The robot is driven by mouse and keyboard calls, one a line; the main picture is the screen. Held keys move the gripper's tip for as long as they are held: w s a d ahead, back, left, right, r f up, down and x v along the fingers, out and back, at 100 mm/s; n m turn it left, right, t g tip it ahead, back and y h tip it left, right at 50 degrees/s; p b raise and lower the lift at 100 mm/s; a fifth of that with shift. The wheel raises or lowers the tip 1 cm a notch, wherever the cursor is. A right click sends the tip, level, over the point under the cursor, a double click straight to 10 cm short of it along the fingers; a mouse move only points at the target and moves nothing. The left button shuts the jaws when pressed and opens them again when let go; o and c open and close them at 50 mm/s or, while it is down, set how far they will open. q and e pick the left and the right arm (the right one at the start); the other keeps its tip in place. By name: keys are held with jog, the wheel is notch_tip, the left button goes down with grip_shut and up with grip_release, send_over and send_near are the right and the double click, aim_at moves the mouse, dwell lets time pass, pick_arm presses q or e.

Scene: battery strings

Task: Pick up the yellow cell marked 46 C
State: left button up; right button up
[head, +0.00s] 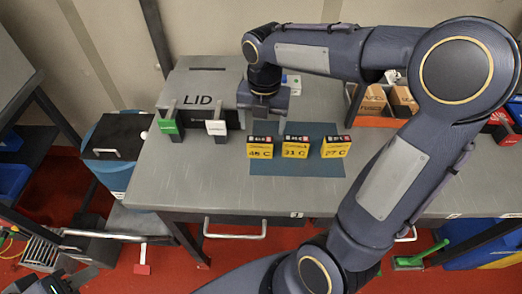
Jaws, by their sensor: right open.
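Three yellow cells with dark tops stand in a row on a blue mat (296,169) on the grey bench. The left one is the cell marked 46 C (260,152); its print is small. The middle cell (295,151) reads 31 C and the right cell (335,151) reads 27 C. My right gripper (265,115) points down, open and empty, just behind and above the 46 C cell, apart from it as far as I can see. My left gripper (52,282) is partly visible at the bottom left corner, away from the bench; its jaws are unclear.
A grey box marked LID (203,88) stands left of my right gripper, with a green-labelled holder (168,126) and a white-labelled one (216,128) before it. Brown boxes (372,100) sit in an orange bin at right. My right arm crosses the bench's right side.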

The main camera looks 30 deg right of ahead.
aim_at(260, 139)
jog(key=shift+w+a+f+n, duration=0.15)
jog(key=shift+w+f+n, duration=0.3)
jog(key=shift+w+n, duration=0.15)
jog(key=shift+w+a+f, duration=0.1)
jog(key=shift+f, duration=0.2)
jog(key=f, duration=0.7)
jog(key=shift+s, duration=0.4)
jog(key=c, duration=0.9)
